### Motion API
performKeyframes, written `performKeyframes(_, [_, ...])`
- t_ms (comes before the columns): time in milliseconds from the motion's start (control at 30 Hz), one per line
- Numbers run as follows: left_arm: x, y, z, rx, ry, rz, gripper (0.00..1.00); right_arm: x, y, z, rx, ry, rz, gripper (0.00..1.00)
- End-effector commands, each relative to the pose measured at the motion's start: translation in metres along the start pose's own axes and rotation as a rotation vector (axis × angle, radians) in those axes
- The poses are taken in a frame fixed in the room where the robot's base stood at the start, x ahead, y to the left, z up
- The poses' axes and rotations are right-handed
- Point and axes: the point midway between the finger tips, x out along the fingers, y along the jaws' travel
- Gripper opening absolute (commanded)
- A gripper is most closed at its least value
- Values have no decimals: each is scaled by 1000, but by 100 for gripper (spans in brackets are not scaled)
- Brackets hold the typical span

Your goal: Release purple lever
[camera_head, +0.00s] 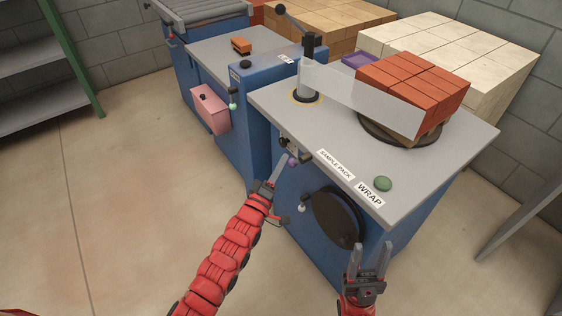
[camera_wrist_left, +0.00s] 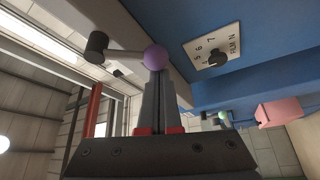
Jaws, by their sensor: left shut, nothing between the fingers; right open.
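The purple lever's ball (camera_head: 293,161) is on the front of the blue wrapping machine (camera_head: 290,205), just under the table edge. In the left wrist view the purple ball (camera_wrist_left: 156,57) sits on a thin grey rod that runs to a dark hub (camera_wrist_left: 97,46). My left gripper (camera_head: 280,163) is shut and empty, its fingertips right at the ball. In the left wrist view the fingertips (camera_wrist_left: 157,74) overlap the ball's lower edge; I cannot tell whether they touch it. My right gripper (camera_head: 370,258) is open and empty, in front of the machine near the black wheel.
A black round wheel (camera_head: 337,217) and a small white-knobbed lever (camera_head: 301,208) are on the machine's front. Red bricks (camera_head: 412,85) stand on the turntable, with a translucent film (camera_head: 350,95) beside them. A pink box (camera_head: 210,108) hangs further left. Floor at left is clear.

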Motion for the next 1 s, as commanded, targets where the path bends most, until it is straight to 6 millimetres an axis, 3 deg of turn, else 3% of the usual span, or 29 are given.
performKeyframes(667, [-5, -1, 7, -122, 2, -67, 0, 7, 0, -1, 0, 0, 0, 50])
performKeyframes(1000, [-13, -1, 20, -334, 4, -189, 0, 25, 1, -4, 0, 0, 0, 50])
